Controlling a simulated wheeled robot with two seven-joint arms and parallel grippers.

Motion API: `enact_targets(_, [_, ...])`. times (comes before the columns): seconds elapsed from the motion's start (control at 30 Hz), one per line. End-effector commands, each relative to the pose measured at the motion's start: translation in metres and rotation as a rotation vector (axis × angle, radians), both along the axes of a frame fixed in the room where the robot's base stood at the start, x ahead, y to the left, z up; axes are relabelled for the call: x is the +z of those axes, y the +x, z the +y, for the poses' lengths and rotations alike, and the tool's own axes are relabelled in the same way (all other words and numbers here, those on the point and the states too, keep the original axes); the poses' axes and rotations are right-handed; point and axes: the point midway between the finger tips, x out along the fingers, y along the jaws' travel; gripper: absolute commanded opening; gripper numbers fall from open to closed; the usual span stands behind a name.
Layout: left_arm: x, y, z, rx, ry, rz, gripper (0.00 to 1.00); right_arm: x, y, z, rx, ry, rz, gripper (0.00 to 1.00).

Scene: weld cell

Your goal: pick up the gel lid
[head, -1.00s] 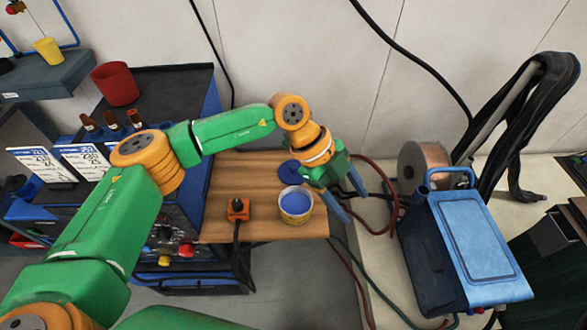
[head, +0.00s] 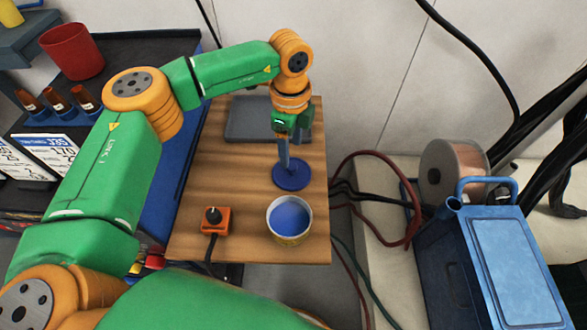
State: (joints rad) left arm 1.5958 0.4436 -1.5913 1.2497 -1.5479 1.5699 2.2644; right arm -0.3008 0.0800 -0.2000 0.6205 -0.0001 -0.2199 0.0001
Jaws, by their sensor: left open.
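The gel lid is a flat, dark blue disc (head: 292,178) lying on the wooden board, just behind the open tub of blue gel (head: 290,218). My left gripper (head: 284,163) points down over the lid, its blue fingers open. The fingertips overlap the lid's back part in the picture. I cannot tell whether they touch it. My right gripper is not in view.
A grey tray (head: 245,122) lies at the back of the wooden board (head: 225,185). An orange box with a black knob (head: 214,220) sits at the front left. A blue case (head: 505,255) stands at right, with hoses between.

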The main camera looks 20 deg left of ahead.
Motion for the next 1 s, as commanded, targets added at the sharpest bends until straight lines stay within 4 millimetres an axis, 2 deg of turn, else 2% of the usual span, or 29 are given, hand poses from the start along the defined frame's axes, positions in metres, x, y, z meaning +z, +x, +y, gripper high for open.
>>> enact_targets(0.13, [-0.024, -0.007, -0.003, -0.003, 0.0, 0.006, 0.67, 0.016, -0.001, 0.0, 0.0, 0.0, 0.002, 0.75])
enact_targets(0.23, [-0.042, -0.006, -0.003, -0.001, -0.002, 0.003, 0.67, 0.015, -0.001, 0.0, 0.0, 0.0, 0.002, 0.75])
enact_targets(0.47, [-0.049, -0.006, -0.003, -0.002, -0.003, 0.001, 0.67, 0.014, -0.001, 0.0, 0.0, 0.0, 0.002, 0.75])
enact_targets(0.5, [-0.049, -0.006, -0.003, -0.002, -0.003, 0.001, 0.65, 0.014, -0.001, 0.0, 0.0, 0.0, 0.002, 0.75])
enact_targets(0.53, [-0.049, -0.006, -0.003, -0.002, -0.003, 0.001, 0.56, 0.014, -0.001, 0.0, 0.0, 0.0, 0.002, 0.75])
enact_targets(0.73, [-0.049, -0.006, -0.003, -0.002, -0.003, 0.001, 0.02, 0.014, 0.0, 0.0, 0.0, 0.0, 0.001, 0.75])
enact_targets(0.77, [-0.049, -0.006, -0.003, -0.002, -0.003, 0.001, 0.0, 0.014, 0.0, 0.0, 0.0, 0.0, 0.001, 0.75])
enact_targets(1.0, [-0.049, -0.006, -0.003, -0.002, -0.003, 0.0, 0.0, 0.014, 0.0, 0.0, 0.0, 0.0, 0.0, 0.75])
